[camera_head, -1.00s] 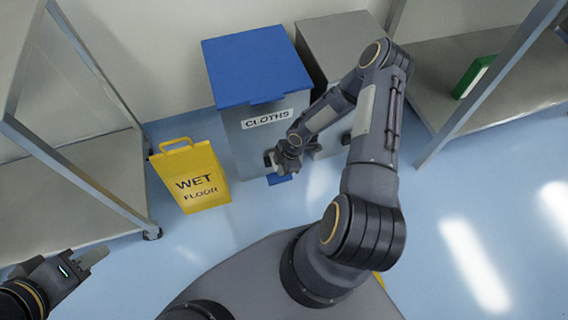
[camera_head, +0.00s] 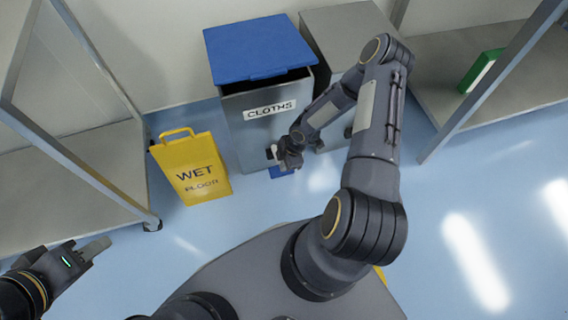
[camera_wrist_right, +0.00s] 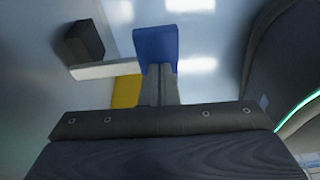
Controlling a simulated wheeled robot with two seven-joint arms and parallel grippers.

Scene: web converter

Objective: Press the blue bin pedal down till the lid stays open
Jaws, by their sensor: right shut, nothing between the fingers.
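The bin with the blue lid (camera_head: 258,45) has a grey body labelled CLOTHS (camera_head: 268,109). Its lid is tilted partly up, with a dark gap under its front edge. The blue pedal (camera_head: 281,172) is low at the bin's front; it also shows in the right wrist view (camera_wrist_right: 155,44). My right gripper (camera_head: 290,160) is shut and empty, just above the pedal, and partly covers it. In the right wrist view its fingertips (camera_wrist_right: 160,75) overlap the pedal's near edge; I cannot tell how firmly they touch. My left gripper (camera_head: 90,250) is at the lower left, away from the bin, its jaw opening unclear.
A yellow WET FLOOR sign (camera_head: 191,168) stands left of the bin. A grey bin (camera_head: 338,35) stands close on its right. Metal shelves flank both sides, the right one holding a green box (camera_head: 482,70). Blue floor is clear in front.

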